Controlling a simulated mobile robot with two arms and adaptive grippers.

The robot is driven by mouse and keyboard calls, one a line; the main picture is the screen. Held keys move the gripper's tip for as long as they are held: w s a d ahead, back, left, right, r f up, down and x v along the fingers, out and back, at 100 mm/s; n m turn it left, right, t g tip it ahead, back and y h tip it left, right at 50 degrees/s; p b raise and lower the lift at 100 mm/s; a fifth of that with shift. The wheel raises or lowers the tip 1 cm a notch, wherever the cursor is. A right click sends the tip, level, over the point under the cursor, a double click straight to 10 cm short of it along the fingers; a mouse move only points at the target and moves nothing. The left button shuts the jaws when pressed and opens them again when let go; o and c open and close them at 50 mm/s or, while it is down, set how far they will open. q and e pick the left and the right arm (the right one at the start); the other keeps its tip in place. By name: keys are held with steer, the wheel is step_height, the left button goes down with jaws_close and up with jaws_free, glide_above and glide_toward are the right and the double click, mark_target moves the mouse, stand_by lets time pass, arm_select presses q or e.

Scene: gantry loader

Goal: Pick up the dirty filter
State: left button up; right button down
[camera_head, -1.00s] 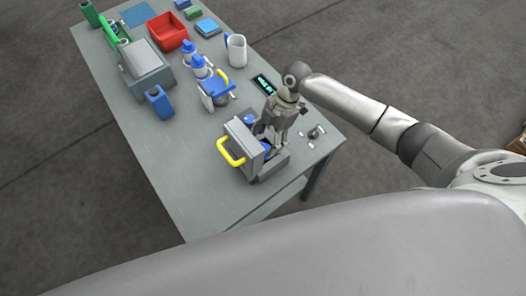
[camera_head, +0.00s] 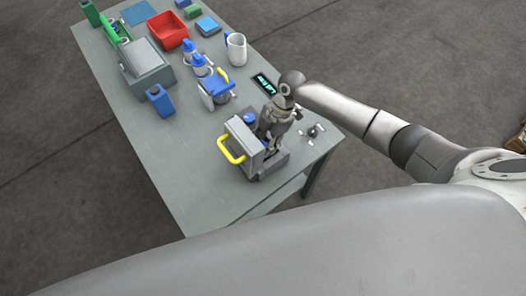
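A grey filter housing (camera_head: 242,145) with a yellow handle (camera_head: 231,150) on its side stands near the table's front right corner. A blue round part (camera_head: 249,118) shows at its top. My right gripper (camera_head: 271,145) reaches down into or just behind the housing's right part. Its fingertips are mostly hidden, so I cannot tell whether they touch or hold anything. I cannot make out the dirty filter clearly; the housing and gripper may cover it. My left gripper is not in view.
The grey table (camera_head: 195,190) is clear at its front left. A small metal part (camera_head: 313,131) lies right of the housing.

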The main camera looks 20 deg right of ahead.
steer(key=shift+r, duration=0.1)
step_height(320, 180, up, 10)
steer(key=b, duration=0.2)
stand_by(0.3)
stand_by(0.9)
